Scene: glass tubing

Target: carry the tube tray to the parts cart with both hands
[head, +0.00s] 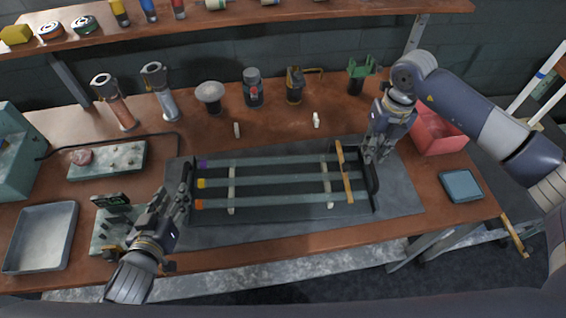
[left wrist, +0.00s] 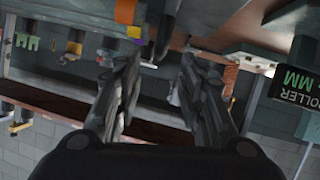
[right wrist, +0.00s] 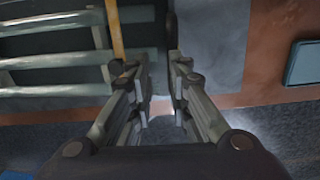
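The dark tube tray (head: 270,208) lies on a grey mat on the bench. It holds three glass tubes with purple, yellow and orange ends at its left. A wooden strip (head: 343,170) crosses the tubes near the right end. My left gripper (head: 184,196) is at the tray's left end handle, its fingers apart; in the left wrist view (left wrist: 160,62) a dark bar shows beyond the gap. My right gripper (head: 379,153) is at the right end handle (head: 371,185), fingers apart; in the right wrist view (right wrist: 161,65) the dark handle lies ahead of the gap. Contact is unclear.
A grey mat (head: 400,207) surrounds the tray. A red bin (head: 437,132) and blue-grey dish (head: 461,185) stand right. A metal tray (head: 40,238) and a controller box (head: 110,200) are left. Burners and tools line the back under a shelf (head: 240,22).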

